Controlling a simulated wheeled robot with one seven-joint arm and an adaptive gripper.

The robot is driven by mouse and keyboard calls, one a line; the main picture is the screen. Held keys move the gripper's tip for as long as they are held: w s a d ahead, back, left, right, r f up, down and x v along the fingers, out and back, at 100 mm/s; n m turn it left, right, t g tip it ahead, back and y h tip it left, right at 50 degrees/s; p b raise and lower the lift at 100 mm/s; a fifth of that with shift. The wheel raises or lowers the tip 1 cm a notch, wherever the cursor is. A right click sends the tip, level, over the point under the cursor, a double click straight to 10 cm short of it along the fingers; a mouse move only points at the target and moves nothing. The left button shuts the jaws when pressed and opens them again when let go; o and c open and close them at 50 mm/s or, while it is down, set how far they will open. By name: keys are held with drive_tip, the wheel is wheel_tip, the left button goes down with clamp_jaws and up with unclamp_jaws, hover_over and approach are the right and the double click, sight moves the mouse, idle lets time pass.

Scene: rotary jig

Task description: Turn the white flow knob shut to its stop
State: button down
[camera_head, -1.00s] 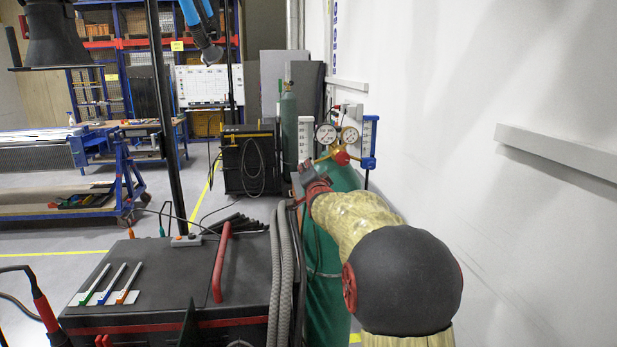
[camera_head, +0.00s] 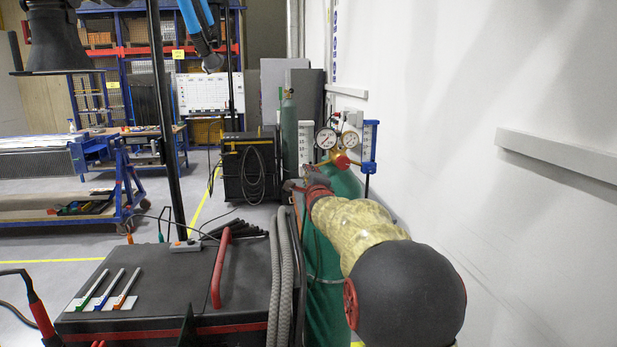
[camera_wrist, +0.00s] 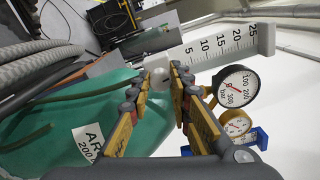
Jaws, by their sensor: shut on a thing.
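The white flow knob (camera_wrist: 158,68) sits at the lower end of the white flow meter (camera_wrist: 225,45), whose scale runs from 5 to 25. In the wrist view my gripper (camera_wrist: 161,82) has its fingertips on either side of the knob and is shut on it. The knob is partly covered by the fingers, so its turn angle cannot be read. In the head view the white flow meter (camera_head: 306,136) stands upright left of the gauges, and my gripper (camera_head: 313,177) is just below it. The knob is hidden there.
Two round gauges (camera_head: 327,138) and a blue-framed flow meter (camera_head: 369,142) stand close to the right of the white meter. A green cylinder (camera_head: 325,250) is below, with grey hoses (camera_head: 281,270) beside it. The wall (camera_head: 470,80) is near on the right.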

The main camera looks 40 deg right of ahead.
drive_tip(key=shift+m, duration=0.9)
drive_tip(key=c, duration=1.7)
unclamp_jaws()
drive_tip(key=shift+o, duration=0.4)
drive_tip(key=shift+s, duration=0.1)
drive_tip(key=v, duration=1.2)
drive_tip(key=shift+d, duration=0.1)
